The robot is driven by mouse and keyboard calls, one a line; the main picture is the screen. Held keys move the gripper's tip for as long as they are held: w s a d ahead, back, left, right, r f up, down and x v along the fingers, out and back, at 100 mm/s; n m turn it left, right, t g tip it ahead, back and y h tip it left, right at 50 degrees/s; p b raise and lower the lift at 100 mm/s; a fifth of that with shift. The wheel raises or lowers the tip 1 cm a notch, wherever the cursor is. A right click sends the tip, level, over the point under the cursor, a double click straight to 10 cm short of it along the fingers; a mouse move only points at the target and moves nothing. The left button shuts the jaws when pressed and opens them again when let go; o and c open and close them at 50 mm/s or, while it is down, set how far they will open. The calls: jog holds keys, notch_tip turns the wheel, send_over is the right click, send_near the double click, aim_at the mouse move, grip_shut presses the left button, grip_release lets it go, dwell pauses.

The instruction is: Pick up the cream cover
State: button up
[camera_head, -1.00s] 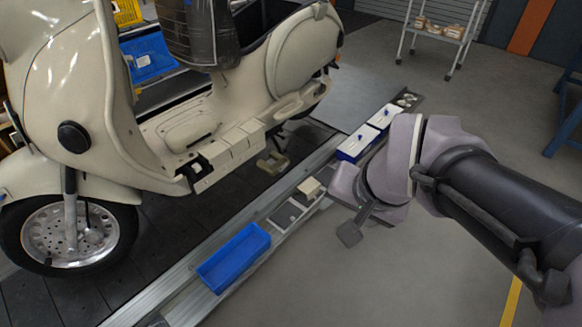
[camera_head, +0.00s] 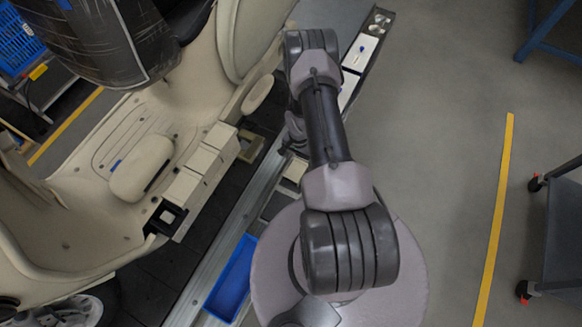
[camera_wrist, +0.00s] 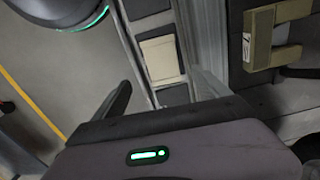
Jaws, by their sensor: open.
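The cream cover (camera_head: 295,170) lies on the narrow ledge along the conveyor's edge, partly hidden by my arm in the head view. In the wrist view it is a pale square block (camera_wrist: 161,59) between two dark grey pads. My gripper (camera_wrist: 160,92) is open and empty, with its two fingers spread in the wrist view. The cover appears just beyond the fingertips, between their lines, and no contact shows. In the head view the fingers are hidden behind my arm. Similar cream blocks (camera_head: 202,160) sit in a row on the scooter's footboard.
The cream scooter (camera_head: 110,200) stands close on the left. A tan bracket (camera_head: 250,146) lies on the dark slats; it also shows in the wrist view (camera_wrist: 258,40). A blue tray (camera_head: 232,280) and white-topped boxes (camera_head: 359,52) share the ledge.

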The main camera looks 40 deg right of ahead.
aim_at(296, 170)
notch_tip(296, 170, down, 6)
jog(key=shift+r+b, duration=0.15)
jog(key=shift+b, duration=0.75)
jog(key=f+b, duration=0.1)
jog(key=f, duration=0.1)
jog(key=f+b, duration=0.2)
jog(key=f, duration=0.1)
jog(key=shift+w+a+f, duration=0.2)
jog(key=shift+f, duration=0.05)
jog(key=shift+r, duration=0.2)
jog(key=shift+c, duration=0.6)
jog(key=c, duration=1.4)
jog(key=shift+r, duration=0.1)
